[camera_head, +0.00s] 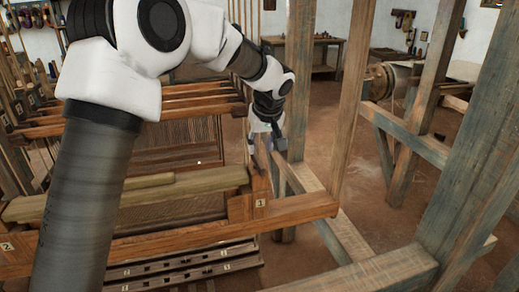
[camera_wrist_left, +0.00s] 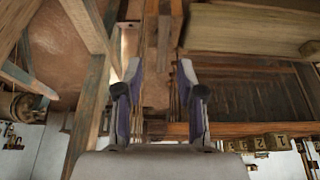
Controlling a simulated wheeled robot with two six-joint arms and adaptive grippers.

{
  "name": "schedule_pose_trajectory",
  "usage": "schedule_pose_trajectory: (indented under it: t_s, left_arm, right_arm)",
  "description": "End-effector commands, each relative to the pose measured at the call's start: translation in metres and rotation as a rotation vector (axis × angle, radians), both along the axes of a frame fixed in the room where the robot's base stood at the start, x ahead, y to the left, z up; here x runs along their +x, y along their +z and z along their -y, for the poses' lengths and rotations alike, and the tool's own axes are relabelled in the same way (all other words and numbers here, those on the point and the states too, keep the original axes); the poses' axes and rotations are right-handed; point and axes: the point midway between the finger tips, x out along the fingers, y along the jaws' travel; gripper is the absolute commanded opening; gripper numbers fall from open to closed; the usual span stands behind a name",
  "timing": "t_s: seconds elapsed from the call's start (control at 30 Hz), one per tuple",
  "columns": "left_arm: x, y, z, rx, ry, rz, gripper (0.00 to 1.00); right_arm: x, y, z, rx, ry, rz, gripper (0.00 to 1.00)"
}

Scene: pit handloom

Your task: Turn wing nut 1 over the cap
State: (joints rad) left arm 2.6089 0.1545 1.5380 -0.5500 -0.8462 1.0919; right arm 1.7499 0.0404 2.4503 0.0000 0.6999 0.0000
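My left gripper (camera_head: 267,146) reaches down at the right end of the loom in the head view, just above and behind the wooden block with the label 1 (camera_head: 260,203). In the left wrist view the same gripper (camera_wrist_left: 160,72) has its two fingers spread apart, with nothing held between them. A narrow wooden upright (camera_wrist_left: 163,38) shows beyond the gap; I cannot tell how far off it is. I cannot make out wing nut 1 in either view, and I cannot tell surely which beam is the cap. My right gripper is not in view.
An orange-brown beam (camera_head: 150,245) runs across the loom's front, with a pale wooden roller (camera_head: 200,182) behind it. A low timber (camera_head: 345,235) lies below. Open floor (camera_head: 385,220) shows farther right.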

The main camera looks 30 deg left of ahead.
Motion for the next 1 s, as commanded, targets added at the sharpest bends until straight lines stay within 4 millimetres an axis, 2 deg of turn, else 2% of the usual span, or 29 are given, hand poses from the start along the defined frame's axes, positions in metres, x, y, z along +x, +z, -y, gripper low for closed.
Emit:
schedule_pose_trajectory:
  t_s: [0.2,0.3,0.57,0.6,0.67,0.7,1.0]
  left_arm:
    - [0.010,-0.039,-0.012,-0.003,0.001,-0.005,0.39]
    - [0.013,-0.051,-0.016,-0.002,-0.001,-0.002,0.39]
    - [0.015,-0.056,-0.017,-0.001,-0.001,0.000,0.39]
    - [0.015,-0.056,-0.017,-0.001,-0.001,0.000,0.35]
    - [0.015,-0.057,-0.017,-0.001,-0.001,0.000,0.14]
    - [0.015,-0.057,-0.017,-0.001,-0.001,0.000,0.00]
    - [0.014,-0.058,-0.018,-0.002,-0.005,-0.002,0.00]
  right_arm:
    - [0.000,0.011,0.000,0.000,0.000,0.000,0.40]
    - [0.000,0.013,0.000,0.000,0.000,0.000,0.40]
    - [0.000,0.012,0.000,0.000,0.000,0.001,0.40]
    - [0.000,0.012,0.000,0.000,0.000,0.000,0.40]
    - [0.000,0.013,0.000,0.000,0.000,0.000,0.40]
    - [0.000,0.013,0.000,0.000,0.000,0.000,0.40]
    - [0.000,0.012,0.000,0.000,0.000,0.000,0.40]
